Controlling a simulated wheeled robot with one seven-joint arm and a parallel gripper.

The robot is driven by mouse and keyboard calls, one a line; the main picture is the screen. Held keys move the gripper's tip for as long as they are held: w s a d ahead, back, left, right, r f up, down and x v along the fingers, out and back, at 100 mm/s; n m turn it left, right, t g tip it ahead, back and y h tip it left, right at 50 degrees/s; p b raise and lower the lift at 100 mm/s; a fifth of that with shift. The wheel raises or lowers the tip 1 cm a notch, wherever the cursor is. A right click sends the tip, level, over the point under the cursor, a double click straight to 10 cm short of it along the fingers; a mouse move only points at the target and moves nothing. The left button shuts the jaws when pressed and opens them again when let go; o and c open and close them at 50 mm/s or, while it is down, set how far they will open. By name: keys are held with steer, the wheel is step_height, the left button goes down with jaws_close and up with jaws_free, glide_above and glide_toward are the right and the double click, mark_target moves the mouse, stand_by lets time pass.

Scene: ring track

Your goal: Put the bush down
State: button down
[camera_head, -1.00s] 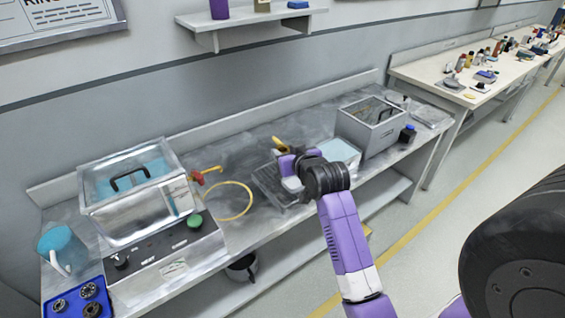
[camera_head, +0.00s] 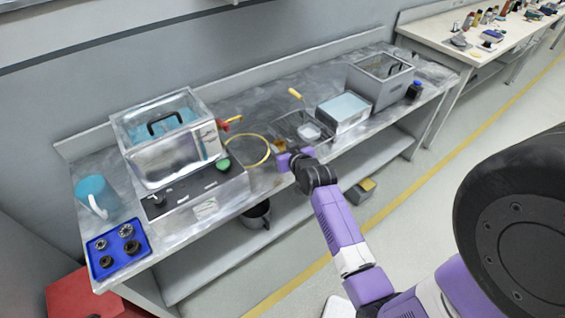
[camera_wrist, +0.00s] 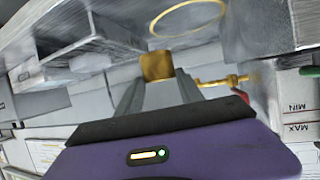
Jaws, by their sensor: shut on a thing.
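The bush (camera_wrist: 156,66) is a small brass-coloured piece held between my gripper's fingers (camera_wrist: 157,88) in the wrist view. In the head view, the bush (camera_head: 279,146) shows as a small brownish spot at the tip of my gripper (camera_head: 283,156). My gripper is shut on it near the front edge of the metal bench (camera_head: 245,197), right of the yellow ring (camera_head: 268,152). I cannot tell how high it is above the bench. A blue tray (camera_head: 136,258) with several dark round parts lies at the bench's left front corner.
A clear tank (camera_head: 160,150) with blue liquid sits on a control box at left, beside a blue jug (camera_head: 93,195). A pot (camera_head: 256,213) is on the lower shelf.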

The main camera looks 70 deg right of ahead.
step_height(320, 180, down, 9)
steer(key=shift+r+b, duration=0.1)
steer(key=shift+b, duration=0.35)
steer(key=shift+f, duration=0.2)
steer(key=c, duration=0.7)
jaws_free()
steer(key=shift+c, duration=0.2)
steer(key=shift+r, duration=0.1)
